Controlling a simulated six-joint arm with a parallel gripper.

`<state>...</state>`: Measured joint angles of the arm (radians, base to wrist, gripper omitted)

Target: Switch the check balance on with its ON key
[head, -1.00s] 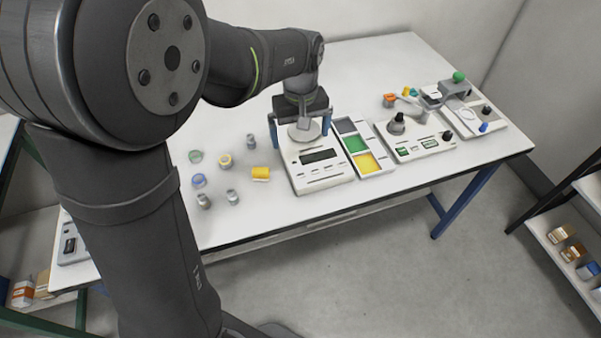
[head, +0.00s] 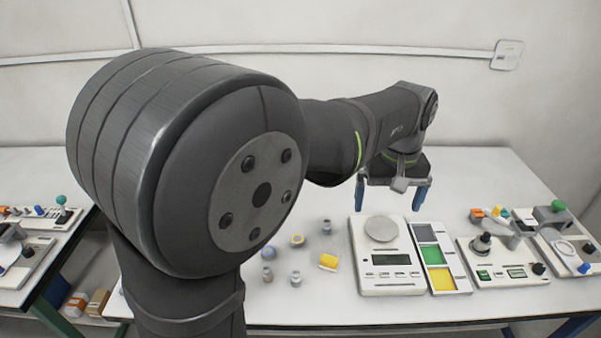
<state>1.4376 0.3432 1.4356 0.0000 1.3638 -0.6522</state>
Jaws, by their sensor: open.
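A white balance (head: 388,277) with a round grey pan (head: 381,229) stands on the table right of centre. Its dark display (head: 391,259) has a row of small keys below it; their labels are too small to read. My gripper (head: 391,200) is open above and behind the pan, its two blue fingers apart with nothing between them. The fingers do not touch the balance in this view. Whether this is the check balance I cannot tell from any label.
A tray with grey, green and yellow sections (head: 444,280) stands right beside the balance. Left of the balance lie a yellow cylinder (head: 328,262) and several small jars and weights. Another table (head: 47,259) is at left.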

